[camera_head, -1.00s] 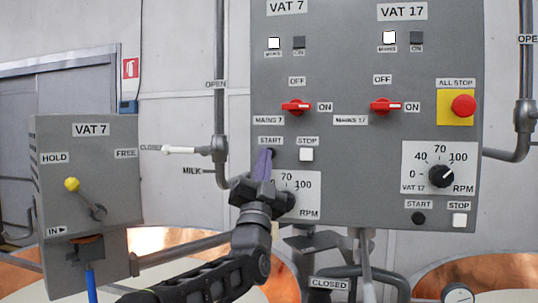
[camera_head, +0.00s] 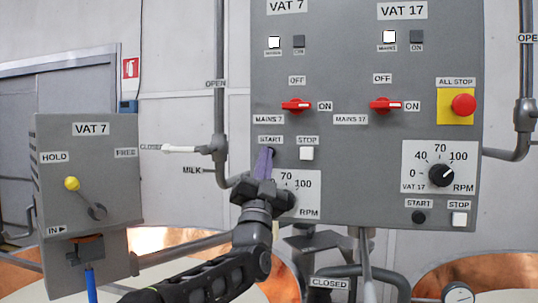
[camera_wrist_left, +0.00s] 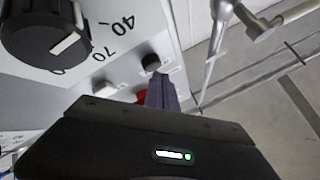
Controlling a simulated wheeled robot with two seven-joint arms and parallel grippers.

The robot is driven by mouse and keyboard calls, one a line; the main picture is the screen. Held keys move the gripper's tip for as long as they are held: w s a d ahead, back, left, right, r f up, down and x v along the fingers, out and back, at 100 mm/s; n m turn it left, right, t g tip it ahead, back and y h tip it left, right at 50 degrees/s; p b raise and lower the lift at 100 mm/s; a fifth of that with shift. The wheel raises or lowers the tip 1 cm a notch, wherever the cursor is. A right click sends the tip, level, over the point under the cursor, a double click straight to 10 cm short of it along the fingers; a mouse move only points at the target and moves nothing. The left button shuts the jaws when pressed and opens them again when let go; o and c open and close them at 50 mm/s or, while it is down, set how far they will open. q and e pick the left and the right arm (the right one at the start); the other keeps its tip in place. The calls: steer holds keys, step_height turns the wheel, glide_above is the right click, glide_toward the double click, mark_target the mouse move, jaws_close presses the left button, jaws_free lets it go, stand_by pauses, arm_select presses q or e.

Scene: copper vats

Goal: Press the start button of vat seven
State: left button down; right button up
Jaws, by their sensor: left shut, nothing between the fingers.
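The vat 7 start button (camera_head: 271,151) is a small black knob under its START label, mostly hidden behind my fingertips in the head view. It shows as a black cap (camera_wrist_left: 151,63) in the left wrist view. My left gripper (camera_head: 265,156) is shut and empty, its purple fingers pointing up at the button. In the left wrist view the fingertips (camera_wrist_left: 161,80) are just beside the cap; I cannot tell whether they touch it. The vat 7 MAINS lamp (camera_head: 274,43) is lit white and its ON lamp (camera_head: 299,42) is dark. My right gripper is not in view.
The white vat 7 STOP button (camera_head: 307,153) is close to the right of START. The red mains 7 switch (camera_head: 296,106) is above, and the speed dial (camera_head: 286,201) is partly behind my gripper. The vat 17 controls and red all-stop button (camera_head: 463,105) are farther right.

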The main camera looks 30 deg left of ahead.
arm_select(q)
steer(key=shift+w+a, duration=0.2)
steer(key=shift+w, duration=0.3)
stand_by(0.8)
stand_by(0.4)
steer(key=shift+s+d+b, duration=0.3)
steer(key=shift+s+b, duration=0.55)
steer(key=shift+b, duration=0.1)
steer(key=s+b, duration=0.1)
steer(key=s+d+b, duration=0.1)
steer(key=s+b, duration=0.2)
steer(key=shift+s+d, duration=0.3)
steer(key=shift+d, duration=0.05)
